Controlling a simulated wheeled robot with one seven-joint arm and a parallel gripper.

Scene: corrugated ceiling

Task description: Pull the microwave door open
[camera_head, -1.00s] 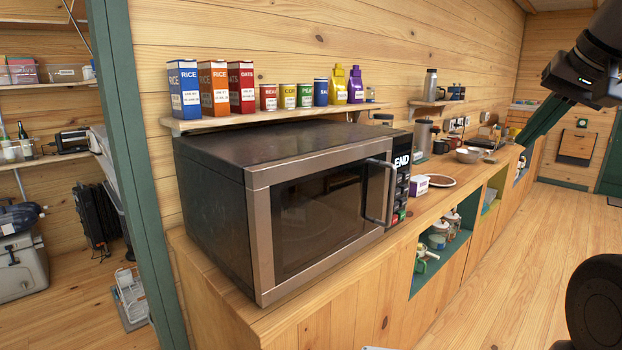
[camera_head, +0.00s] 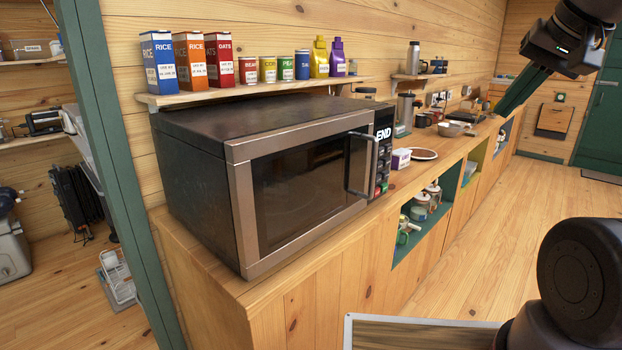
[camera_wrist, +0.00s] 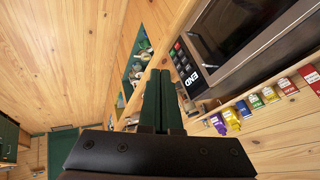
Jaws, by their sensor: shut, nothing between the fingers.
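The microwave (camera_head: 300,195) is a dark box with a brown metal front, standing on the wooden counter with its door shut. Its door handle (camera_head: 372,165) is a dark vertical bar at the right side of the door, beside the button panel (camera_head: 382,155). The microwave also shows at the upper right in the wrist view (camera_wrist: 225,35), turned over. My gripper (camera_wrist: 161,75) is shut and empty in the wrist view, apart from the microwave.
A shelf (camera_head: 270,88) with boxes, cans and bottles hangs above the microwave. A small white and purple box (camera_head: 401,158) and a round plate (camera_head: 423,154) lie on the counter (camera_head: 290,290) right of it. A green post (camera_head: 105,150) stands at left. The floor (camera_head: 480,250) in front is clear.

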